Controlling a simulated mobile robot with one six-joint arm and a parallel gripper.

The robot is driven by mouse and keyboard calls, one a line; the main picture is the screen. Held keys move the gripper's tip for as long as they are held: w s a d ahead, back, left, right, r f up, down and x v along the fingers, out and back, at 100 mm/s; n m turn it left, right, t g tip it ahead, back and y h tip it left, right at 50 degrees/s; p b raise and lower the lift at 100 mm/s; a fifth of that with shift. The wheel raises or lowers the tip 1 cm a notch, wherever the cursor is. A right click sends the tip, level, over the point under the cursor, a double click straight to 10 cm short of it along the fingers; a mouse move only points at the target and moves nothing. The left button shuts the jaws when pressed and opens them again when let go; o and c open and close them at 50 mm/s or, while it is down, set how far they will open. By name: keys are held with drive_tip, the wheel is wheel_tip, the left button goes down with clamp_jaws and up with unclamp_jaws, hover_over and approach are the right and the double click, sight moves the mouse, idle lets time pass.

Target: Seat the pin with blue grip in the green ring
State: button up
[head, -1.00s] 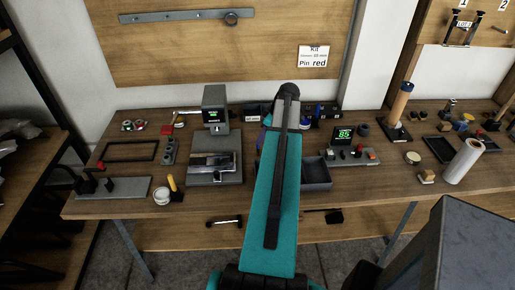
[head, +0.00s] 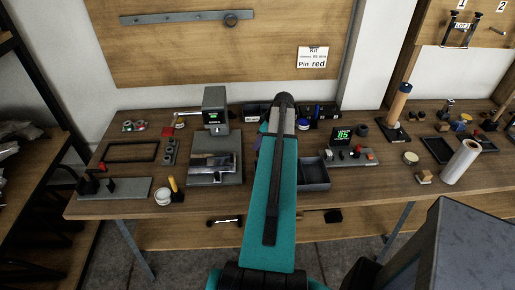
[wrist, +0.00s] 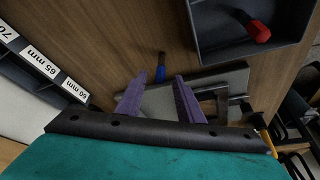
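In the wrist view, the pin with the blue grip (wrist: 161,73) shows beyond and between my fingertips, near the edge of a grey plate (wrist: 162,101). My gripper (wrist: 159,80) has two purple fingers spread apart, with a visible gap on both sides of the blue grip. I cannot tell how far the fingertips are from it. In the head view, my arm hides most of the gripper and this pin. Small ring-like parts (head: 133,126) lie at the back left of the bench; I cannot surely make out the green ring.
A dark tray (wrist: 222,47) holding a red-gripped piece (wrist: 257,31) is close to the fingers. Bins with size labels (wrist: 46,68) stand at the left of the wrist view. A grey press-like device (head: 215,112) stands left of my arm; a plate with a green display (head: 343,135) stands right.

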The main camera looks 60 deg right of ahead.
sight(258, 150)
drive_tip(key=shift+p+x, duration=0.4)
drive_tip(key=shift+x, duration=0.9)
clamp_jaws()
